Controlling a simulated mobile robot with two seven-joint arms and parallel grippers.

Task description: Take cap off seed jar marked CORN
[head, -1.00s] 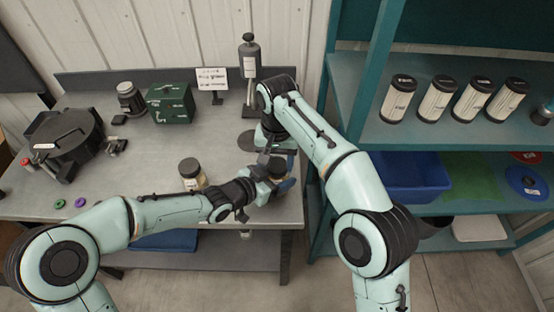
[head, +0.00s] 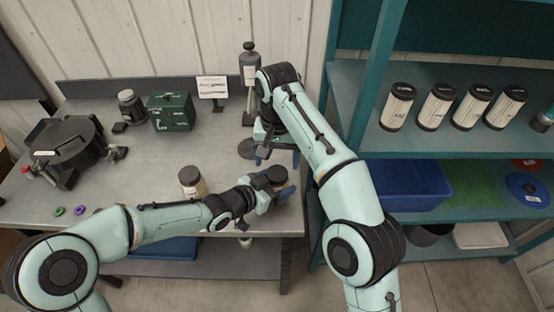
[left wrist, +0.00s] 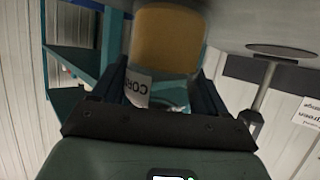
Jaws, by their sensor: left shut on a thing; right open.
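The jar marked CORN, with yellow contents (left wrist: 168,40) and a white label (left wrist: 138,88), is in my left gripper (head: 277,190) over the bench's right front part. The left gripper is shut around the jar. A dark round top (head: 277,174) shows on the jar in the head view, and it looks like the cap. In the left wrist view the jar's upper end is mostly hidden. My right gripper (head: 276,157) is open, just behind and above the jar, apart from it.
Another dark-capped jar (head: 192,181) stands left of the held one. A stand with a grey cylinder (head: 249,75), a small sign (head: 212,88), a green box (head: 171,112) and a black round device (head: 64,143) stand farther back and left. A teal shelf (head: 450,140) is at the right.

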